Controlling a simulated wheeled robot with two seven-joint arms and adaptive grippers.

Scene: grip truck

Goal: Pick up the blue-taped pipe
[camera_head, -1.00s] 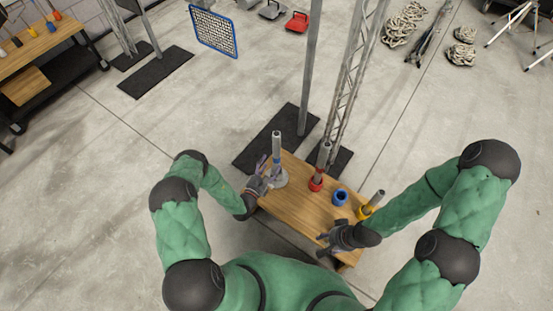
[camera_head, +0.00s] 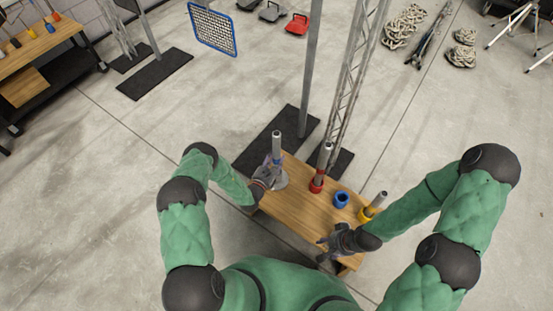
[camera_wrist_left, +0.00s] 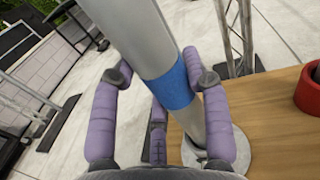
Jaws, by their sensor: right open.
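The blue-taped pipe (camera_head: 277,145) stands upright in a grey round base (camera_head: 280,184) at the far left end of the wooden table. In the left wrist view the grey pipe (camera_wrist_left: 140,40) has a blue tape band (camera_wrist_left: 171,88). My left gripper (camera_head: 271,171) is at the pipe. In the left wrist view its purple fingers (camera_wrist_left: 163,76) are spread on both sides of the pipe, with a gap at the left finger. Contact at the right finger cannot be told. My right gripper (camera_head: 325,246) is open and empty over the table's near right end.
On the wooden table (camera_head: 300,210) stand a pipe in a red holder (camera_head: 317,184), an empty blue holder (camera_head: 341,199) and a tilted pipe in a yellow holder (camera_head: 367,213). A metal post (camera_head: 311,70) and a truss (camera_head: 355,80) rise behind the table.

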